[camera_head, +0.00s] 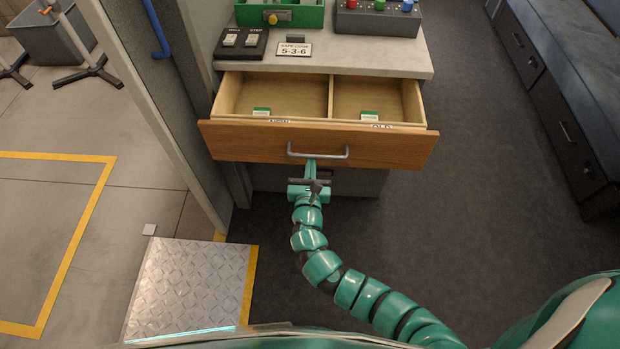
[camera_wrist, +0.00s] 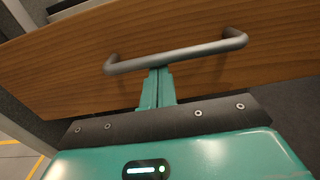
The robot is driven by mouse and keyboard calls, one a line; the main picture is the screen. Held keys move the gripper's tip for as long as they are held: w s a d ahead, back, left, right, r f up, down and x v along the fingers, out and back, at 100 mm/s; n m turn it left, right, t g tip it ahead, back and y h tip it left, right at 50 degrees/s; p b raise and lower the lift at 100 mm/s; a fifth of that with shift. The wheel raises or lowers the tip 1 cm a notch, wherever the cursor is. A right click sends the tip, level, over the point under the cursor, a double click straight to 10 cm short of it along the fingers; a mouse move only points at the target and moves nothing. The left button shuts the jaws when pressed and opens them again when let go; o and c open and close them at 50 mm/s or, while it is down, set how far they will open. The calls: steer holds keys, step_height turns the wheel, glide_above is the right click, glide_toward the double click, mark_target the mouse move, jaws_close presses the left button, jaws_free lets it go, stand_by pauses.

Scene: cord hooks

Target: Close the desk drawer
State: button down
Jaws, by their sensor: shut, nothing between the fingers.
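The desk drawer (camera_head: 222,142) is pulled out, with a wooden front and a grey bar handle (camera_head: 318,154). Its inside is split by a divider into two compartments, each with a small green and white item. My gripper (camera_head: 310,163) is shut and empty, its fingertips at the handle, in front of the drawer face. In the wrist view the closed fingers (camera_wrist: 158,72) reach up to the underside of the handle (camera_wrist: 180,56). I cannot tell whether they touch the handle or the wooden front (camera_wrist: 60,72).
The desk top (camera_head: 375,58) holds a switch box (camera_head: 241,43), a code sign (camera_head: 294,49), a green tray (camera_head: 300,16) and a button box (camera_head: 378,22). A grey partition (camera_head: 160,100) stands close on the left. Dark floor (camera_head: 480,190) is clear on the right.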

mark_target(312, 148)
steer(key=shift+w, duration=1.5)
steer(key=shift+w, duration=0.15)
